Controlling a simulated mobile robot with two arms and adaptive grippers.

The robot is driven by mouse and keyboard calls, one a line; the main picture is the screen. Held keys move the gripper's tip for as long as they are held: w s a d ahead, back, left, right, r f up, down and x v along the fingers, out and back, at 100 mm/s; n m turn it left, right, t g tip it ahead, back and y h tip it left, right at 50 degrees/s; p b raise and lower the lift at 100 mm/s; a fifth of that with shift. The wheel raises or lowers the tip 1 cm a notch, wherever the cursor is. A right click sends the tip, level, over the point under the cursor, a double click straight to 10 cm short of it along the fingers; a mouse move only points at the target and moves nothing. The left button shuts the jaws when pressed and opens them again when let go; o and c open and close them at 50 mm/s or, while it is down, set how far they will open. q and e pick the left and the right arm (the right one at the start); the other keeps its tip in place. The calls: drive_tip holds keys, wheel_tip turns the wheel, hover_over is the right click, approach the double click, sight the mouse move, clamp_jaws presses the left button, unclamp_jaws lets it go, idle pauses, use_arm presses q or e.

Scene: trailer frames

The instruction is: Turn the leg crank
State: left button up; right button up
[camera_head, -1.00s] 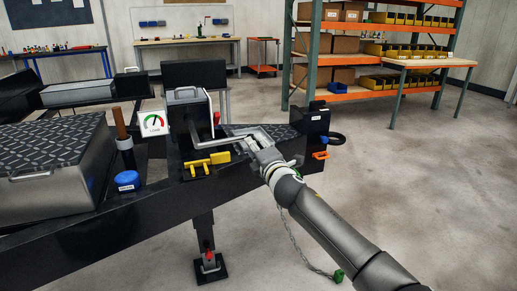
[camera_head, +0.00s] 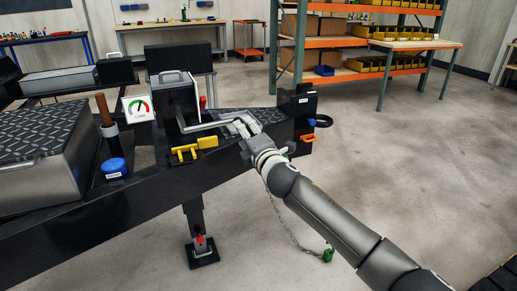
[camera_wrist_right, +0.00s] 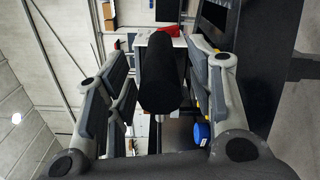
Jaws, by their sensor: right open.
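A silver crank arm (camera_head: 208,125) runs right from the grey winch box with a top handle (camera_head: 177,102) on the black trailer frame. My right gripper (camera_head: 240,127) is at the arm's outer end. In the right wrist view, a black cylindrical crank grip (camera_wrist_right: 160,72) stands between the two spread fingers of my right gripper (camera_wrist_right: 165,95), with gaps showing on both sides. The trailer's leg (camera_head: 196,220) goes down to a foot plate on the floor, with a red part near its bottom. My left gripper is not in view.
A load gauge (camera_head: 138,108), a blue knob (camera_head: 114,167) and yellow parts (camera_head: 185,152) sit close to the crank. A black post (camera_head: 304,105) with an orange part (camera_head: 307,138) stands just beyond my gripper. Floor (camera_head: 400,160) to the right is open.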

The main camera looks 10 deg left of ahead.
drive_tip(key=v, duration=0.9)
